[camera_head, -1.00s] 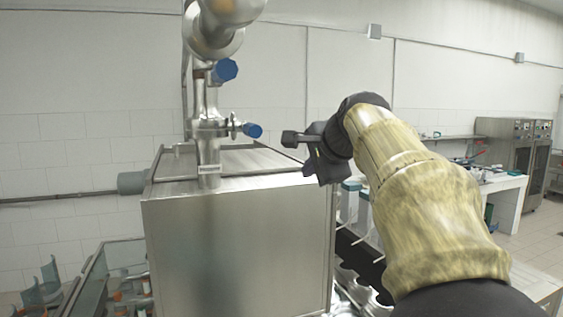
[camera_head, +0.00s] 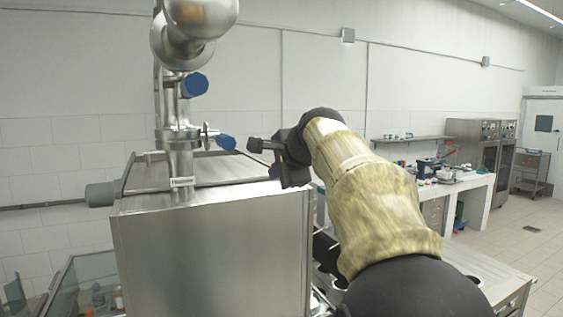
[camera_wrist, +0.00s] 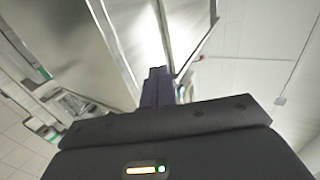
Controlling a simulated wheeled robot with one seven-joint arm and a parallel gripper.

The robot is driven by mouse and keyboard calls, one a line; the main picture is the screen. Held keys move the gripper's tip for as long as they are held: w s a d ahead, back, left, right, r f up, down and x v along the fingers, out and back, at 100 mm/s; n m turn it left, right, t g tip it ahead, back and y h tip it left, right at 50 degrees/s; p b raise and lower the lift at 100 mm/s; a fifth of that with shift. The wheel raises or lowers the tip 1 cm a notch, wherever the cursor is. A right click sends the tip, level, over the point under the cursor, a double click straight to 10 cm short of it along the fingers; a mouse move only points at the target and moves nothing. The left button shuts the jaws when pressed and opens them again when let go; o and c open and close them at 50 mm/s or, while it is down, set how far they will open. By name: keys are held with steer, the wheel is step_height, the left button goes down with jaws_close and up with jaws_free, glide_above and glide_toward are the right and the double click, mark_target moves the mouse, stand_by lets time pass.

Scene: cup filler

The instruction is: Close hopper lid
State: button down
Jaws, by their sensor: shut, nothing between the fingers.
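The hopper is a large steel box (camera_head: 213,250) on the left in the head view. Its steel lid (camera_head: 215,169) lies on top, flat or nearly flat; I cannot tell whether it is fully seated. My gripper (camera_head: 255,145) is shut and empty, its tips pointing left over the right part of the hopper top. I cannot tell whether it touches the lid. In the wrist view, the shut fingers (camera_wrist: 157,78) point toward bright steel surfaces, which I cannot firmly identify as lid or wall.
A grey cylinder (camera_head: 101,194) sticks out at the hopper's left edge. A white workbench (camera_head: 482,190) with items stands at the back right. Open floor (camera_head: 535,250) lies at the far right.

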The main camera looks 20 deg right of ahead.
mark_target(259, 176)
steer(key=p+x, duration=0.1)
steer(key=x, duration=0.3)
steer(key=shift+w+f+p, duration=0.1)
steer(key=shift+w+p, duration=0.2)
steer(key=w+p, duration=0.2)
steer(key=w, duration=0.1)
steer(key=shift+w, duration=0.1)
steer(key=shift+w+f, duration=0.1)
steer(key=shift+w, duration=0.35)
steer(key=shift+s, duration=0.15)
steer(key=shift+w, duration=0.25)
